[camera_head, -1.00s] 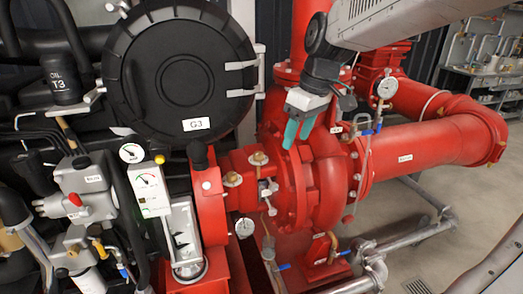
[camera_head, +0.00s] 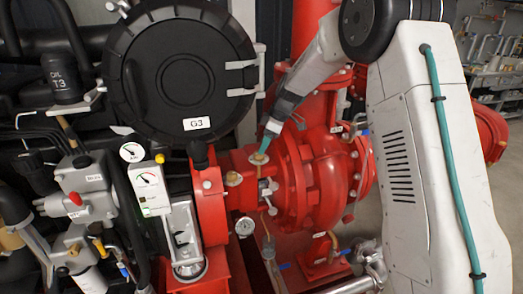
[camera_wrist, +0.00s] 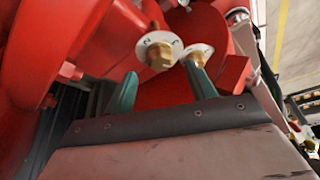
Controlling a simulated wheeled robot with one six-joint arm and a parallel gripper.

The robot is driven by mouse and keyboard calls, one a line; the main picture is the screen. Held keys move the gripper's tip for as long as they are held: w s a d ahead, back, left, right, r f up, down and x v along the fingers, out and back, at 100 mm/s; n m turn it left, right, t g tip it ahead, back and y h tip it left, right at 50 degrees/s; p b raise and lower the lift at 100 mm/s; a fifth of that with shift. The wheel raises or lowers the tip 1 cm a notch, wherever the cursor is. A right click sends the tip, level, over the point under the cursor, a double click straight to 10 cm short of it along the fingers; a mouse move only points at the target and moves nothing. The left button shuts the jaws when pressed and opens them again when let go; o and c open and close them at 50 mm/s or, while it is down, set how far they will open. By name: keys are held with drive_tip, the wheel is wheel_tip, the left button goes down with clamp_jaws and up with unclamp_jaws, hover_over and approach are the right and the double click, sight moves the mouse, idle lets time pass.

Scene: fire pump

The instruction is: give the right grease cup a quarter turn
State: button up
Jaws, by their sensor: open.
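The right grease cup (camera_head: 259,158) is a brass fitting on a pale disc, on top of the red bearing housing beside the pump casing. The left grease cup (camera_head: 233,179) sits lower and to its left. My gripper (camera_head: 267,143) reaches down from the upper right, its teal fingertips close to the right cup. In the wrist view my gripper (camera_wrist: 162,68) has its two teal fingers apart. The right cup (camera_wrist: 160,52) appears between and beyond them, and the other cup (camera_wrist: 197,50) is partly behind the right finger. Contact with the cup cannot be told.
The red pump casing (camera_head: 325,170) stands right of the cups. A black round cover marked G3 (camera_head: 170,85) is behind on the left. A small gauge (camera_head: 245,227) hangs below the cups. My arm hides much of the right side.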

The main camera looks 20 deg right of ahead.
sight(259, 155)
drive_tip(key=shift+x, duration=1.75)
drive_tip(key=shift+c, duration=0.4)
drive_tip(key=c, duration=0.9)
drive_tip(key=shift+s+m, duration=0.1)
drive_tip(key=shift+m, duration=0.3)
drive_tip(key=m+t, duration=0.1)
drive_tip(key=m, duration=0.1)
drive_tip(key=shift+s+a+m+h, duration=0.1)
drive_tip(key=shift+a+m+h, duration=0.05)
drive_tip(key=shift+m+h, duration=0.25)
drive_tip(key=shift+s+a+m+t+h, duration=0.1)
drive_tip(key=shift+m+t+h, duration=0.45)
drive_tip(key=shift+m, duration=1.25)
